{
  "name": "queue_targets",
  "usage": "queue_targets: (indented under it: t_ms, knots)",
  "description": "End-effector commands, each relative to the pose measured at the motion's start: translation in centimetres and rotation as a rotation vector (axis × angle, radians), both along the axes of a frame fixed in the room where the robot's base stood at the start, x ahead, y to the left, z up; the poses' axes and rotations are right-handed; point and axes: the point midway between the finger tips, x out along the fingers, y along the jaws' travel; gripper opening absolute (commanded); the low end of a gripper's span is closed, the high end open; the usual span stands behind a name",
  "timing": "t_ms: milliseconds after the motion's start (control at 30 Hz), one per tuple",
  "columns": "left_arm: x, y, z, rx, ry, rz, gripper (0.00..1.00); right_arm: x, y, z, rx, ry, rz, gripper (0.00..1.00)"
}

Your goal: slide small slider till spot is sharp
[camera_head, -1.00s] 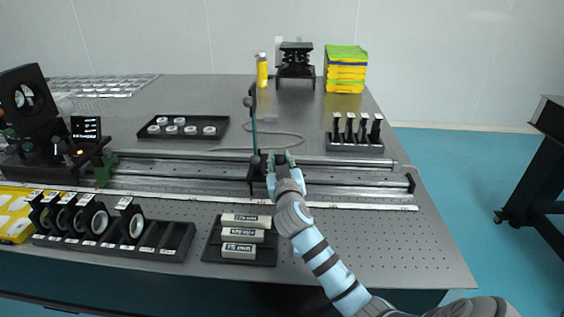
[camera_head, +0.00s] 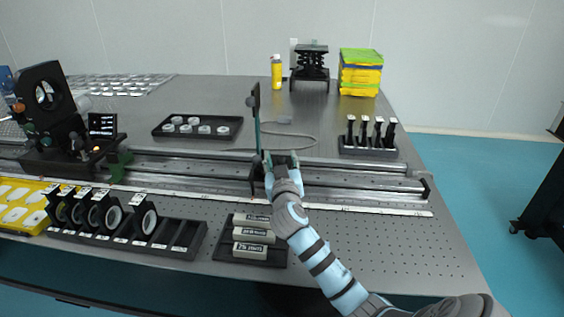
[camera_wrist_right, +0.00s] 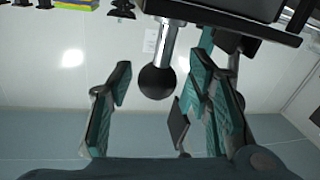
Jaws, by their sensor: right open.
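The small slider (camera_head: 257,172) sits on the long rail (camera_head: 350,178) and carries an upright post with a narrow dark plate (camera_head: 256,105) on top. My right gripper (camera_head: 281,160) is at the slider's right side. In the right wrist view a dark ball knob (camera_wrist_right: 157,82) on a metal rod shows between the open fingers of my right gripper (camera_wrist_right: 163,88), with gaps visible on both sides. The small display (camera_head: 102,125) at the left end is lit, but its spot is too small to judge. My left gripper is not in view.
In front of the rail stand a black rack of round holders (camera_head: 175,235) and a tray of labelled blocks (camera_head: 235,252). Behind it are a tray of white discs (camera_head: 165,130) and a rack of dark posts (camera_head: 368,152). The rail is clear between slider and left-end device (camera_head: 45,100).

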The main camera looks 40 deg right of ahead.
Motion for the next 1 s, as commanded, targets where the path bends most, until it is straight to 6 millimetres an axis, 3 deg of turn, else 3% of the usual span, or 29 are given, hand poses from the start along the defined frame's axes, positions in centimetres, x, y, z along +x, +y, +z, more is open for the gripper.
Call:
queue_targets:
  t_ms: [167,500,633,1000]
  knots:
    - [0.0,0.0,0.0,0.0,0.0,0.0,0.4,-1.8,1.4,-0.1,0.0,0.0,0.003,0.46]
    - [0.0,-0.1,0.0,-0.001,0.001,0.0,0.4,-8.9,6.3,-0.1,0.004,0.0,0.002,0.46]
    - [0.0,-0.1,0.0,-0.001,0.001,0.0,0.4,-9.8,6.8,-0.1,0.002,0.001,-0.001,0.46]
    - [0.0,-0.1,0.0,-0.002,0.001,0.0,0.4,-9.8,6.9,0.0,0.0,0.001,-0.001,0.46]
